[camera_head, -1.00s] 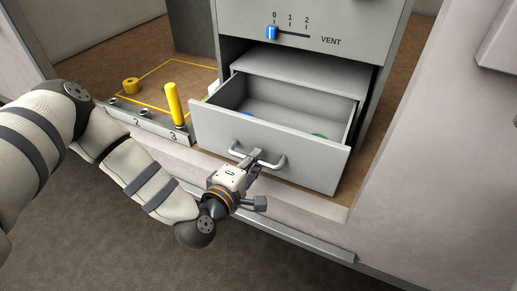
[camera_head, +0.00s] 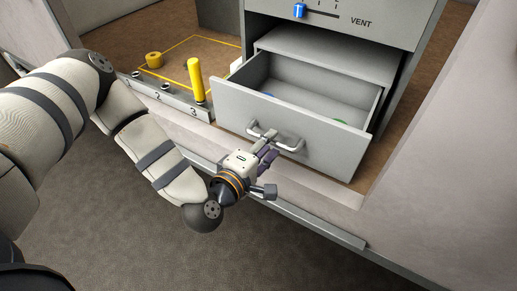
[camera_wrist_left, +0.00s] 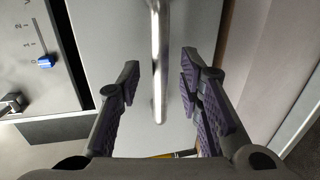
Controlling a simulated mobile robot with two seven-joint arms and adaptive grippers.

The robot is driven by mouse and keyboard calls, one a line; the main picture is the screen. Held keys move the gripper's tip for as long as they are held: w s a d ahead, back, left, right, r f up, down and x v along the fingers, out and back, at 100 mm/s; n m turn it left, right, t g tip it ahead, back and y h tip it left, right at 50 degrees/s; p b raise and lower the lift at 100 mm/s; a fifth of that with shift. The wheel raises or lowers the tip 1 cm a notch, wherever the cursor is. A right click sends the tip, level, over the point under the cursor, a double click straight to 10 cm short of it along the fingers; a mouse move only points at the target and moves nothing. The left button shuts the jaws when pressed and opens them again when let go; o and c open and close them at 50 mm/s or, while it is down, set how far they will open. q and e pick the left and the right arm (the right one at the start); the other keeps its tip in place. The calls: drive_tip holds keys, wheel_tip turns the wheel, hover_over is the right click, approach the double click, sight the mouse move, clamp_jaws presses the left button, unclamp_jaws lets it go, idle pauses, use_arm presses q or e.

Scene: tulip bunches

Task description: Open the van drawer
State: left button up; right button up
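The grey van drawer (camera_head: 287,136) is pulled out in the head view, its inside showing with a blue and a green thing partly seen in it. Its bar handle (camera_head: 275,137) is on the front; the handle also shows in the left wrist view (camera_wrist_left: 159,60). My left gripper (camera_head: 268,148) is just in front of the handle. In the left wrist view my left gripper (camera_wrist_left: 160,85) is open, with the handle bar between its spread fingers and apart from both. My right gripper is not in view.
A grey cabinet with a blue slider (camera_head: 299,11) marked VENT stands above the drawer. A ledge edge (camera_head: 300,218) runs below the drawer.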

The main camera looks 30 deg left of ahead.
use_arm(q)
drive_tip(key=v, duration=1)
drive_tip(key=shift+w, duration=0.1)
drive_tip(key=s+d+f+m+g+h+p, duration=0.2)
drive_tip(key=s+d+f+m+g+h, duration=0.2)
drive_tip(key=s+d+f+m+g, duration=0.6)
drive_tip(key=s+a+f+m+g+y+p, duration=0.1)
drive_tip(key=s+a+m+g+y, duration=0.1)
drive_tip(key=s+a, duration=0.4)
drive_tip(key=s+a+f+m+g+y+p, duration=0.1)
drive_tip(key=s+a+m+g, duration=0.4)
drive_tip(key=s, duration=0.9)
drive_tip(key=shift+a+g+y, duration=0.5)
drive_tip(key=shift+y, duration=0.3)
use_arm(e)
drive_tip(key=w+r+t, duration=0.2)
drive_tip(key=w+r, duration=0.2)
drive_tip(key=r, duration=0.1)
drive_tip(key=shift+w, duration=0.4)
use_arm(q)
drive_tip(key=shift+f, duration=0.2)
